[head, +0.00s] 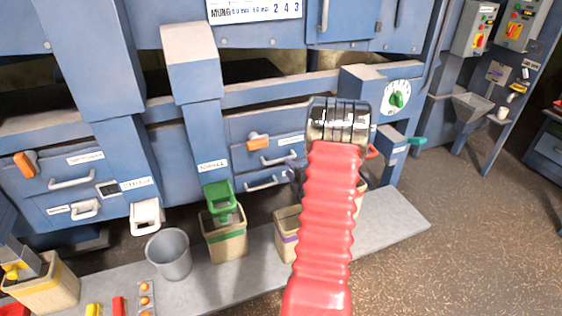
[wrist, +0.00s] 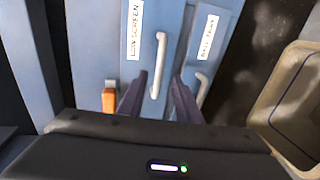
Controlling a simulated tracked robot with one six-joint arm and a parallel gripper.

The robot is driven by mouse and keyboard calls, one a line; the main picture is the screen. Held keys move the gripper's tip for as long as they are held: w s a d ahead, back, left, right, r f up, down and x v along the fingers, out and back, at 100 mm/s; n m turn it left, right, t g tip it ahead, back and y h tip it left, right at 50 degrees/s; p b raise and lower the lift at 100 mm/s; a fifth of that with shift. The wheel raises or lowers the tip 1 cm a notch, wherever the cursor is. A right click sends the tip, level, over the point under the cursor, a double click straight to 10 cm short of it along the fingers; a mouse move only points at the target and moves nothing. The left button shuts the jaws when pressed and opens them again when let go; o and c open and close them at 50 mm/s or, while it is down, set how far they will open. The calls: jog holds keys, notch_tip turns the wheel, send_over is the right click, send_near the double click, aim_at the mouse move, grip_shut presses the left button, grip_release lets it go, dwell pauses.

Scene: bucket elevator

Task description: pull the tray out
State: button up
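The panel labelled BALL TRAY (wrist: 206,45) has a pale bar handle (wrist: 204,90) in the wrist view. Beside it is the LOW SCREEN panel (wrist: 135,35) with its own pale handle (wrist: 160,60). In the head view the lower handle (head: 262,184) sits below the upper one (head: 278,159) on the blue machine, and both fronts look closed. My gripper (wrist: 159,76) is open, its dark fingers apart. In the wrist view the LOW SCREEN handle shows between the fingers, and the right finger overlaps the ball tray side. Contact cannot be told. My red arm hides part of the head view.
An orange latch (wrist: 108,100) is beside the LOW SCREEN handle. A cream bin with a purple band (head: 287,238) stands below the drawers. A bin with a green flap (head: 226,242) and a grey bucket (head: 169,255) stand left. Open floor (head: 470,215) lies right.

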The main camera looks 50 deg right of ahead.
aim_at(281, 159)
jog(key=x, duration=0.9)
jog(key=shift+c, duration=0.5)
grip_shut()
jog(key=shift+s+a, duration=0.1)
jog(key=shift+a, duration=0.1)
jog(key=shift+s, duration=0.1)
